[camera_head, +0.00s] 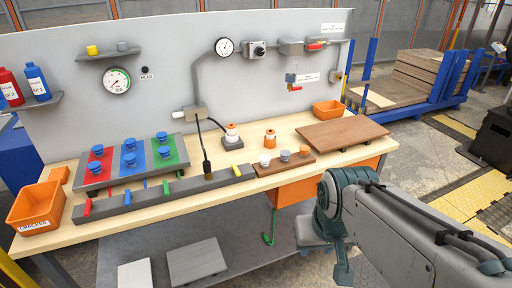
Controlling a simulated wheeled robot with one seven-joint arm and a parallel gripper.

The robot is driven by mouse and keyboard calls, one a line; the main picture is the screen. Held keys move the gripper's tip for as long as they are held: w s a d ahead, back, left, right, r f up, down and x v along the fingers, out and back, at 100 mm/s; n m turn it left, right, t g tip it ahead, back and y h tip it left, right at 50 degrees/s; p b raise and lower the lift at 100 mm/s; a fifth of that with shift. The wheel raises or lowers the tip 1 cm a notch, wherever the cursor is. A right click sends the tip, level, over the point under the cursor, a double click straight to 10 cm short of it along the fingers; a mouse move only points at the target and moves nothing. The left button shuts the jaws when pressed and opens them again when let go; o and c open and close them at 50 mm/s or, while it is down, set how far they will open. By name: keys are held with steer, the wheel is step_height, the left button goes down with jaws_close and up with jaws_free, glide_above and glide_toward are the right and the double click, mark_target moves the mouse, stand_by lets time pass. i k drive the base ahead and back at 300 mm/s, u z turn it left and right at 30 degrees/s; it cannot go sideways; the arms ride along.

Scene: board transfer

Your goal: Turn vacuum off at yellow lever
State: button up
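The yellow lever (237,170) sits on the long grey rail (215,184) along the front edge of the workbench, at the rail's right end. It is small and leans in the picture; I cannot tell its on or off setting. Red (87,207), blue and green (166,187) levers stand farther left on the same rail. My arm comes in from the lower right, and what seems to be my gripper (343,268) points down in front of the bench, right of and well apart from the yellow lever. Its fingers are not clear.
A brown board (342,133) lies at the bench's right. A dark-handled tool (207,167) on a hose stands by the rail, left of the yellow lever. A wooden block with several small knobs (284,157) is right of it. Orange bins (38,206) stand at both ends.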

mark_target(235, 169)
steer(key=u, duration=0.05)
steer(key=i, duration=0.75)
steer(key=u, duration=0.55)
steer(key=k, duration=0.5)
steer(key=u, duration=0.45)
steer(key=i, duration=0.45)
steer(key=z, duration=0.45)
